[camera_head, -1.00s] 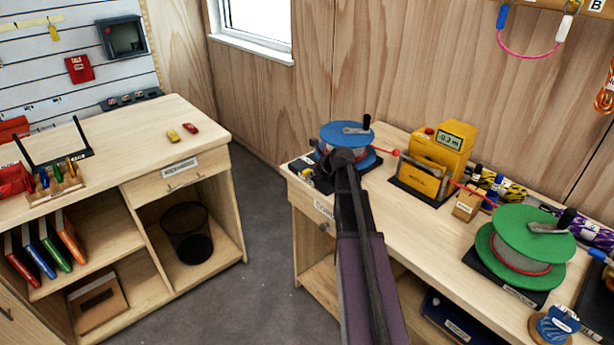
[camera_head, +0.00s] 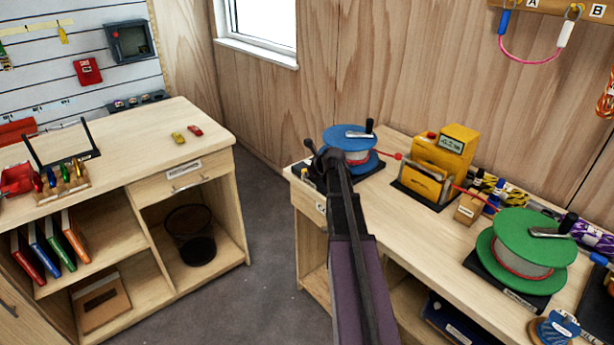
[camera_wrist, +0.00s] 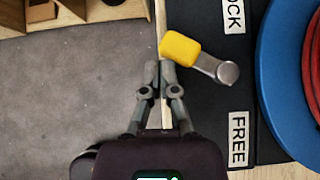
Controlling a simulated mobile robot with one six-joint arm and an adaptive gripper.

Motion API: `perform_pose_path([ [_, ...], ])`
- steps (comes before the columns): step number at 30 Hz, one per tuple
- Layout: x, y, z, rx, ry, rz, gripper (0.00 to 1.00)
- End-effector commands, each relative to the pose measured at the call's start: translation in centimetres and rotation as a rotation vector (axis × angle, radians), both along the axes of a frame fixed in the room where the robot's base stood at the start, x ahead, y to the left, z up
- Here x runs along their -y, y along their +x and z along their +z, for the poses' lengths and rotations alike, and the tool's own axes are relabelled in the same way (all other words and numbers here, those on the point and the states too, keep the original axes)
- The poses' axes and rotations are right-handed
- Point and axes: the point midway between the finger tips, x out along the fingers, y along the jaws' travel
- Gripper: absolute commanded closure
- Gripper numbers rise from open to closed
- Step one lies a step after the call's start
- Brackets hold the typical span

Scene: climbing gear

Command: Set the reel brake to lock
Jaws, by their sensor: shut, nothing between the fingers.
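The brake lever there has a yellow knob (camera_wrist: 180,47) and a grey arm from a round pivot (camera_wrist: 228,72). The lever points left and slightly up, tilted toward the LOCK label (camera_wrist: 233,16) side; the FREE label (camera_wrist: 238,138) is below. My gripper (camera_wrist: 159,68) is shut and empty, its tips just below and left of the knob. I cannot tell whether they touch. In the head view my gripper (camera_head: 318,158) is left of the reel.
A yellow meter box (camera_head: 440,165) and a green reel (camera_head: 521,250) stand further along the right bench. A red line runs from the blue reel to the meter. Open grey floor (camera_head: 245,285) lies between this bench and the left cabinet (camera_head: 150,155).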

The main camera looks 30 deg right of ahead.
Motion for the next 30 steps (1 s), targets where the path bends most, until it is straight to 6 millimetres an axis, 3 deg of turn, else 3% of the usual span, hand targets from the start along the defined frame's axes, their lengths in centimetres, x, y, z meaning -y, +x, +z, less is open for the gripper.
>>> perform_pose_path([
  [15,1.6,-0.1,0.0,0.0,0.0,-0.001,1.0],
  [30,1.7,-0.2,0.0,0.0,0.0,-0.001,1.0],
])
